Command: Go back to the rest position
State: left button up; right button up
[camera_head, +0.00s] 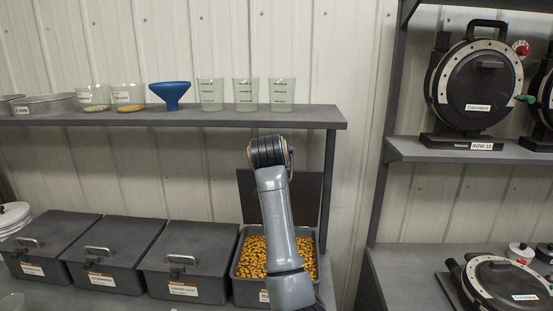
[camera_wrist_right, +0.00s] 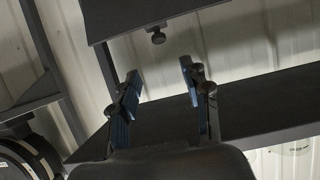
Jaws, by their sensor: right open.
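My right arm (camera_head: 272,225) rises from the bottom middle of the head view, in front of the open bin. Its gripper does not show there. In the right wrist view my right gripper (camera_wrist_right: 160,88) has its two blue-faced fingers well apart, with nothing between them. A dark panel with a small knob (camera_wrist_right: 158,36) is beyond the fingertips, apart from them. My left gripper is not in view.
An open bin of yellow seed (camera_head: 250,262) stands with its lid raised, right of several closed grey bins (camera_head: 115,258). The shelf above (camera_head: 200,120) carries beakers and a blue funnel (camera_head: 171,93). Black seed meters (camera_head: 478,85) stand on the right rack.

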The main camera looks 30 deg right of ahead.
jog(key=s+a+f+n+g+y, duration=0.1)
jog(key=s+a+f+n+g, duration=0.1)
jog(key=s+f, duration=0.9)
jog(key=s+a+f+n+g+y, duration=0.1)
jog(key=s+f, duration=0.4)
jog(key=f, duration=1.2)
jog(key=s+a+f+n+g+y, duration=0.2)
jog(key=s+a+f, duration=0.15)
jog(key=s, duration=0.75)
jog(key=s+a+f+n+g+y, duration=0.1)
jog(key=s+a+f, duration=0.25)
jog(key=s, duration=0.65)
jog(key=s+a+f+n+g+y, duration=0.2)
jog(key=s+a+f, duration=0.15)
jog(key=s, duration=0.75)
notch_tip(320, 180, down, 34)
jog(key=s+g+b, duration=0.1)
jog(key=s+b, duration=0.1)
jog(key=b, duration=0.3)
jog(key=s+d+f+g+b, duration=0.1)
jog(key=s+d+f+b, duration=0.1)
jog(key=s+f, duration=1.3)
notch_tip(320, 180, down, 2)
jog(key=shift+s+d+b, duration=0.3)
jog(key=shift+s+d, duration=0.1)
jog(key=shift+d, duration=0.4)
